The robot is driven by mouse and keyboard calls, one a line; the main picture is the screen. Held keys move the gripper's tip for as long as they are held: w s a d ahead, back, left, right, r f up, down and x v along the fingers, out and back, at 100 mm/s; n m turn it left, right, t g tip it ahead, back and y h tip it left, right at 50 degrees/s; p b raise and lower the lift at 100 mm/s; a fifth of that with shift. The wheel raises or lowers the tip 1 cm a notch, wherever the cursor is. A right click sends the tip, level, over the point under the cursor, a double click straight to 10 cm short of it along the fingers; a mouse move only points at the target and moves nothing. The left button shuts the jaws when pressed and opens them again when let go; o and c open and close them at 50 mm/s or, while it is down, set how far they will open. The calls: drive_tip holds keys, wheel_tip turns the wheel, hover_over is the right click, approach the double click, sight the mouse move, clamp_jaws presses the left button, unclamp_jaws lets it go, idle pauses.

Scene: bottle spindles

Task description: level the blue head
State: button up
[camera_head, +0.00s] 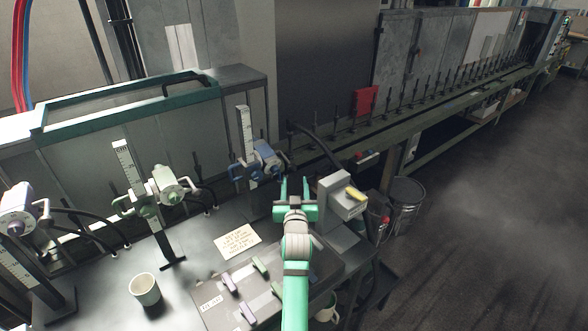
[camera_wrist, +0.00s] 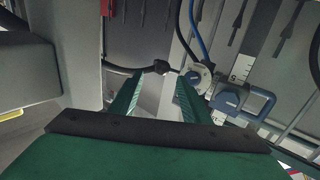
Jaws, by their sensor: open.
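The blue head (camera_head: 262,160) sits on an upright post with a white scale (camera_head: 244,130), at the middle of the head view. Its body looks tilted in that view. In the wrist view the blue head (camera_wrist: 230,99) is right of the fingers, with a round pale knob (camera_wrist: 199,76) and a dark hose beside it. My gripper (camera_head: 295,182) is open, right of and nearer than the blue head. In the wrist view its two green fingers (camera_wrist: 160,78) are apart with nothing gripped between them; the right finger's tip appears close to the knob, but contact cannot be told.
A green-marked head (camera_head: 165,187) and a purple-marked head (camera_head: 18,203) stand on posts to the left. A cup (camera_head: 145,288), a note card (camera_head: 237,240) and a panel of coloured handles (camera_head: 225,308) lie nearer.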

sight(293, 170)
drive_tip(key=w, duration=0.4)
drive_tip(key=w+a, duration=0.1)
drive_tip(key=w, duration=0.1)
drive_tip(key=shift+r, duration=0.15)
drive_tip(key=shift+w+d, duration=0.2)
drive_tip(key=shift+w, duration=0.55)
clamp_jaws()
